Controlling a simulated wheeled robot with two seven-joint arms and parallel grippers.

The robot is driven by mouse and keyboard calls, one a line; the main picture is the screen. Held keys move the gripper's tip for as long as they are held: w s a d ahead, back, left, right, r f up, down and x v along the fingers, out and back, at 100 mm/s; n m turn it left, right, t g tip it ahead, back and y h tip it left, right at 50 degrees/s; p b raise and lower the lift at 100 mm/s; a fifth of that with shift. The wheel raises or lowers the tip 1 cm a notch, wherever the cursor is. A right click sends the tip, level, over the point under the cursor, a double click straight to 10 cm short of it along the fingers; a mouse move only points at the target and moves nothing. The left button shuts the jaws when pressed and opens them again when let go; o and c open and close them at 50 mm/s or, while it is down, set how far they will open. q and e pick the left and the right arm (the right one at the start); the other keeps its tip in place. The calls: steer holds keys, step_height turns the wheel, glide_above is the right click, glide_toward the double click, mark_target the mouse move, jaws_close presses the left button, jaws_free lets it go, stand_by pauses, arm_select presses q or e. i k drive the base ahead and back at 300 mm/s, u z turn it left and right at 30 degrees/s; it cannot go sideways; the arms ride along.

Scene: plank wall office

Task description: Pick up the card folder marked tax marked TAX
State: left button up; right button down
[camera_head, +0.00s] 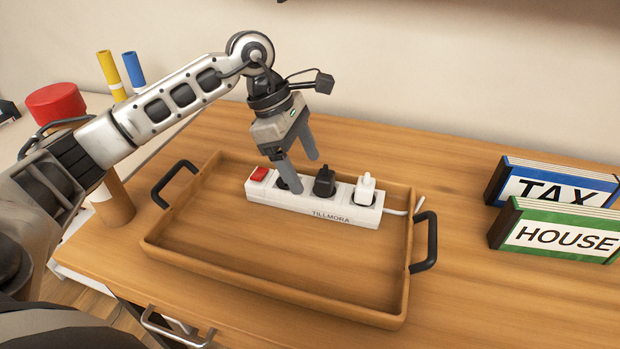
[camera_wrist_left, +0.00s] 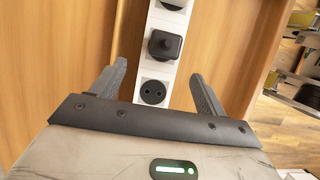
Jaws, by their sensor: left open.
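The blue card folder marked TAX (camera_head: 551,186) stands upright on the desk at the right in the head view. Its lower part is hidden behind the green folder marked HOUSE (camera_head: 562,237). My left gripper (camera_head: 302,174) is open and empty above the white power strip (camera_head: 322,209), far to the left of the folders. In the left wrist view the open fingers (camera_wrist_left: 155,85) straddle the strip near an empty socket (camera_wrist_left: 153,92). My right gripper is not in view.
A wooden tray (camera_head: 171,251) with black handles holds the power strip, which has a black plug (camera_head: 324,182) and a white plug (camera_head: 365,189). A red round object (camera_head: 56,103) is at the far left. The desk between tray and folders is clear.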

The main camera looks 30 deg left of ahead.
mark_target(513, 176)
steer(key=k, duration=1)
